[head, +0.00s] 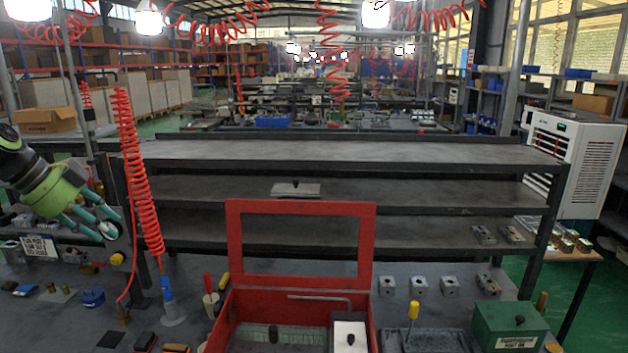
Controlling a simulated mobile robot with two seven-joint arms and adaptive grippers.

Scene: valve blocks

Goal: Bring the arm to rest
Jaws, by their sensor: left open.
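My left arm comes in from the left edge, and its green and teal gripper (106,222) is open. It hangs in the air left of the shelf rack, above the bench's left side. I see nothing between its fingers. Several grey valve blocks (419,285) stand in a row on the bench right of the red box. A pale block with a black knob (349,336) is in the red box (298,207), whose lid frame stands up. A flat plate with a black knob (295,189) lies on the middle shelf. My right gripper is not in view.
A dark shelf rack (340,150) spans the bench's back. A coiled red hose (136,170) hangs close right of my left gripper. A sign (39,246) and small parts lie below it. A green box (509,325) stands at the front right.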

